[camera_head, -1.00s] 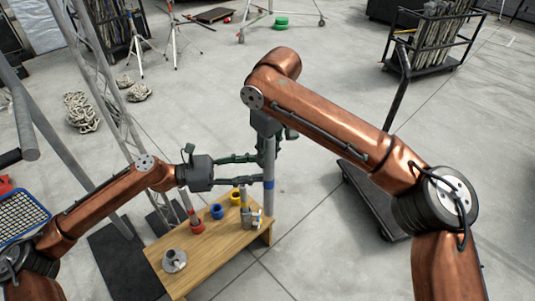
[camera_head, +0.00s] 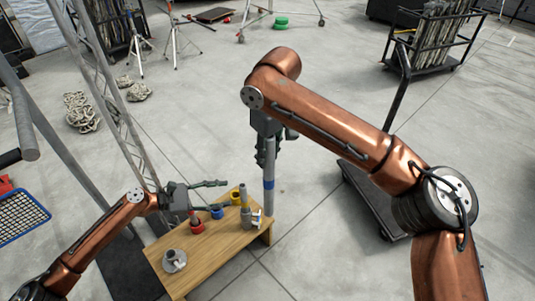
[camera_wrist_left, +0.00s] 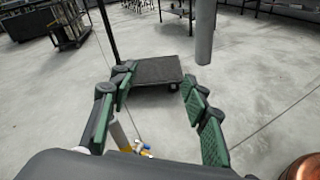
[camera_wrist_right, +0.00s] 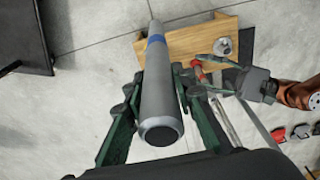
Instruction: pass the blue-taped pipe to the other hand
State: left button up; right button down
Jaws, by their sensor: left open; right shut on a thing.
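The blue-taped pipe (camera_head: 268,168) is a grey tube hanging upright beside the table's far right edge, with a blue band low on it. My right gripper (camera_head: 267,150) is shut around its upper part. The right wrist view shows the pipe (camera_wrist_right: 161,100) between the green fingers, its blue tape toward the far end. My left gripper (camera_head: 217,197) is open and empty over the table, left of the pipe and apart from it. In the left wrist view the pipe's lower end (camera_wrist_left: 205,40) hangs beyond the spread fingers (camera_wrist_left: 160,95).
A dark cart (camera_head: 375,205) stands to the right. A metal truss rises at left.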

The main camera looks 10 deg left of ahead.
pick_arm(q)
jog(key=s+a+f+m+y, duration=0.2)
jog(key=a+f, duration=0.2)
jog(key=f, duration=0.9)
jog(key=s+a+f+m+y, duration=0.2)
jog(key=a+f+y, duration=0.1)
jog(key=f, duration=1)
jog(key=s+a+f+m+g+y, duration=0.1)
jog(key=s+a+f+m+y, duration=0.1)
jog(key=s+f, duration=0.65)
jog(key=s+a+f+m+g+y, duration=0.1)
jog(key=s+a+f+m+y, duration=0.15)
jog(key=s+f, duration=0.65)
jog(key=s+f+m+g+y, duration=0.3)
jog(key=s+f+m, duration=0.2)
jog(key=s+f, duration=1.3)
jog(key=s+d+f+m+g+y, duration=0.1)
jog(key=s+d+m, duration=0.1)
jog(key=s, duration=0.8)
jog(key=s+d+f+m+g, duration=0.1)
jog(key=s+m, duration=0.3)
jog(key=s, duration=0.7)
jog(key=shift+s+d+f+m+g+y, duration=0.2)
jog(key=shift+d+f+m+g+y, duration=0.2)
jog(key=shift+d+f, duration=0.35)
